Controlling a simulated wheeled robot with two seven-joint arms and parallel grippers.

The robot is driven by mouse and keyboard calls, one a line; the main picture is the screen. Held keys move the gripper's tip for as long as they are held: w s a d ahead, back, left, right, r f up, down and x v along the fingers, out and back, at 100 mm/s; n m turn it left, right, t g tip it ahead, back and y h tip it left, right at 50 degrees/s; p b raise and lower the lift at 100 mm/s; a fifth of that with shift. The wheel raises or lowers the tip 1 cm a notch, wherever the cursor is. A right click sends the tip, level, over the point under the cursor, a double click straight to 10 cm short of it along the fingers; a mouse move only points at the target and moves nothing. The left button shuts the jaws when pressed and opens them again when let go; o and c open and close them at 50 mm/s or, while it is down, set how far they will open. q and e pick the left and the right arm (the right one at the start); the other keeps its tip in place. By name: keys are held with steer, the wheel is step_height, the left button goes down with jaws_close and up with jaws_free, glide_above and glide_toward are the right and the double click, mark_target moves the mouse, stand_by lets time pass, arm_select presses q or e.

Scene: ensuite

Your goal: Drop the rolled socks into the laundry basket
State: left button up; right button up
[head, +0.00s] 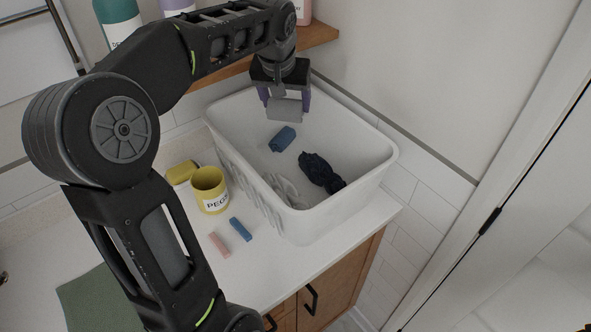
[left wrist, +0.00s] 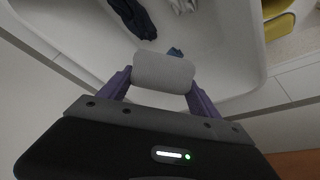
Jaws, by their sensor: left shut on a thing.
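My left gripper (head: 285,98) is above the far side of the white laundry basket (head: 340,112). Its purple fingers are shut on a grey roll of socks (head: 285,110), which also shows between the fingers in the left wrist view (left wrist: 163,73). Inside the basket lie a blue roll of socks (head: 283,139) and a crumpled dark navy cloth (head: 320,170). In the left wrist view the navy cloth (left wrist: 133,17) shows at the top, and the blue roll (left wrist: 175,52) is mostly hidden behind the grey roll. My right gripper is not in view.
The basket stands on a white counter (head: 270,262). A yellow peg pot (head: 209,188), a yellow object (head: 181,172), a pink peg (head: 219,244) and a blue peg (head: 241,229) are left of it. A wooden shelf (head: 318,37) with bottles is behind.

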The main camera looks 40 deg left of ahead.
arm_select(q)
steer(key=shift+f+b, duration=1.45)
steer(key=shift+f, duration=0.9)
steer(key=o, duration=1.5)
steer(key=shift+c, duration=0.2)
steer(key=shift+r, duration=0.15)
steer(key=b+v, duration=0.1)
steer(key=v, duration=0.6)
steer(key=shift+s+r, duration=0.1)
steer(key=shift+r, duration=0.2)
